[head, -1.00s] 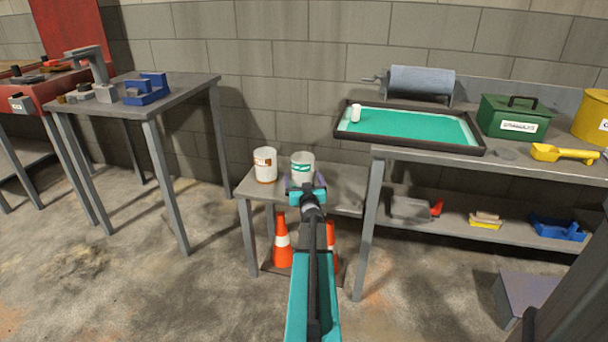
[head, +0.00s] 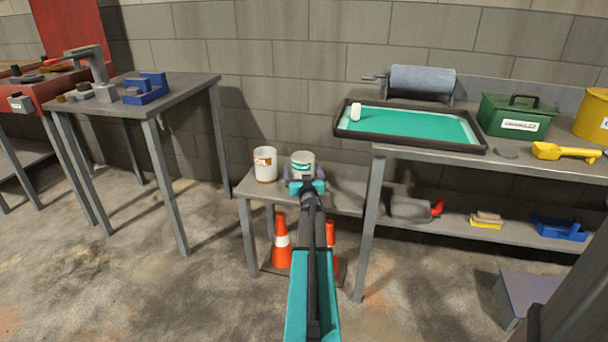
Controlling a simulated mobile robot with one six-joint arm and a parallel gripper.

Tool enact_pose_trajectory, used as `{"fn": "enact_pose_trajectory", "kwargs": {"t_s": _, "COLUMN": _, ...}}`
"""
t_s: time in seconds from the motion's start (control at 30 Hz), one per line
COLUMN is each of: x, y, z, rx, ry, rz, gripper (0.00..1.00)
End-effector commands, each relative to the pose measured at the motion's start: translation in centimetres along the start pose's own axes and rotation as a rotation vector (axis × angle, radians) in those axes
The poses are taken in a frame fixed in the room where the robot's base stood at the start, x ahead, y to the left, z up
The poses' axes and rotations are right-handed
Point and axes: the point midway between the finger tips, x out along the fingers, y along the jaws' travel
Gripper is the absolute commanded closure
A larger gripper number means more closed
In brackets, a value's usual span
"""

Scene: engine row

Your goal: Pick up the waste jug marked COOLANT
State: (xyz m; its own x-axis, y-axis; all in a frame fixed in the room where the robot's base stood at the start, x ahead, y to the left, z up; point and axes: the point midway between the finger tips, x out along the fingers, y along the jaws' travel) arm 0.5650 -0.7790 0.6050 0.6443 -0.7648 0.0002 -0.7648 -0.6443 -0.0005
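Two white jugs stand side by side on a low grey bench. The right jug (head: 302,160) has a green label band, its lettering too small to read surely. The left jug (head: 264,163) has a brown-orange label and a brown base; its lettering is also unclear. My gripper (head: 303,176) is at the right jug, reaching from the front. Its fingers appear spread, one on each side of that jug. The jug's lower part is hidden behind my gripper, and I cannot see whether the fingers touch it.
The low bench (head: 342,190) adjoins a taller workbench with a black-rimmed green tray (head: 410,124) and a green box (head: 515,115). Orange cones (head: 282,245) stand below. A grey table (head: 190,92) is at left. Open floor lies between.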

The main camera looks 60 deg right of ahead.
Motion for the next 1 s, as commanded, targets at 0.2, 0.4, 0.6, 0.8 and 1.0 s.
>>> {"fn": "enact_pose_trajectory", "kwargs": {"t_s": 0.2, "x": -0.02, "y": 0.01, "z": -0.01, "rx": 0.0, "ry": 0.0, "rz": 0.0, "gripper": 0.09}}
{"fn": "enact_pose_trajectory", "kwargs": {"t_s": 0.4, "x": -0.02, "y": 0.03, "z": 0.0, "rx": 0.0, "ry": 0.0, "rz": 0.0, "gripper": 0.09}}
{"fn": "enact_pose_trajectory", "kwargs": {"t_s": 0.6, "x": -0.03, "y": 0.05, "z": 0.01, "rx": 0.0, "ry": 0.0, "rz": 0.0, "gripper": 0.26}}
{"fn": "enact_pose_trajectory", "kwargs": {"t_s": 0.8, "x": -0.03, "y": 0.05, "z": -0.03, "rx": 0.0, "ry": 0.001, "rz": 0.0, "gripper": 0.56}}
{"fn": "enact_pose_trajectory", "kwargs": {"t_s": 1.0, "x": -0.03, "y": 0.06, "z": -0.04, "rx": 0.0, "ry": 0.0, "rz": 0.0, "gripper": 0.56}}
